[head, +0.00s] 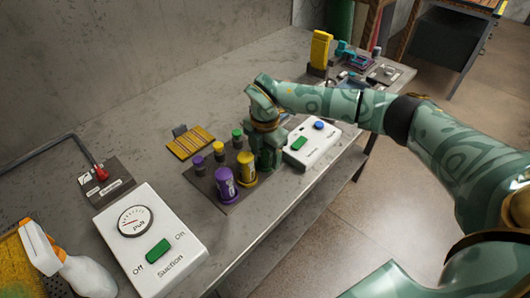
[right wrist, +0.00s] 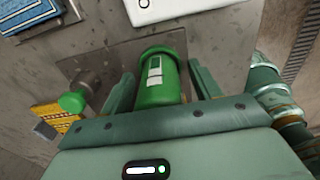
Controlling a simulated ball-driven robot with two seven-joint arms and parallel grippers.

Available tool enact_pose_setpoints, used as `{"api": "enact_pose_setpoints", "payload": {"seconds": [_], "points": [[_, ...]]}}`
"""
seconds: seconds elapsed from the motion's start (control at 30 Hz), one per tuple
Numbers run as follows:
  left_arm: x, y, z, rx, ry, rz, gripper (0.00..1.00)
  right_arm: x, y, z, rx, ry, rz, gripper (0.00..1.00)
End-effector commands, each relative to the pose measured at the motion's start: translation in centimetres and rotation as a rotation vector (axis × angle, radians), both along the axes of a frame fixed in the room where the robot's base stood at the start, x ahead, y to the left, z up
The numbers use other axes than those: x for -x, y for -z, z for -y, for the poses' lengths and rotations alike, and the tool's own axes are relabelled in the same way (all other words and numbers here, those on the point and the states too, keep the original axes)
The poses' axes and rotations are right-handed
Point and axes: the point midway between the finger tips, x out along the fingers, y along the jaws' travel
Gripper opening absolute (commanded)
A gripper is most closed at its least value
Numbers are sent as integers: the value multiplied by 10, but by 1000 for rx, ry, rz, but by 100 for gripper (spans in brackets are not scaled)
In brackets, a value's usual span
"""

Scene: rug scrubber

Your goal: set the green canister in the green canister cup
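The green canister (right wrist: 163,80) shows in the right wrist view between the two fingers of my right gripper (right wrist: 162,82). In the head view my right gripper (head: 268,150) points down over the right end of the dark cup plate (head: 232,201) and hides the canister. The green canister cup is not clearly visible; a green-capped post (head: 237,134) stands just left of the gripper and also shows in the right wrist view (right wrist: 72,102). My left gripper is out of view.
Purple (head: 226,184) and yellow (head: 246,168) canisters stand on the plate, close left of my gripper. A white switch box (head: 312,142) lies to the right. A larger suction box (head: 150,240) and a spray bottle (head: 75,265) are at the front left.

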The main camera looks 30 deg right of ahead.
Motion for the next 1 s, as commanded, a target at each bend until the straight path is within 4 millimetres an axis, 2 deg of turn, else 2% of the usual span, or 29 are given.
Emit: {"api": "enact_pose_setpoints", "payload": {"seconds": [0.2, 0.33, 0.73, 0.9, 1.0], "points": [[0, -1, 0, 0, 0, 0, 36, 0, -2, 0, 0, 0, 0, 62], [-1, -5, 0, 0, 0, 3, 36, -1, -17, 0, 0, 1, 3, 62], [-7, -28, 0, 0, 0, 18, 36, -1, -121, 1, 1, 1, 6, 62], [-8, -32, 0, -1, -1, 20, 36, -1, -151, 0, 0, 0, 2, 62], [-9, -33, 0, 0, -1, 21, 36, 0, -159, 0, 1, 0, 1, 62]]}}
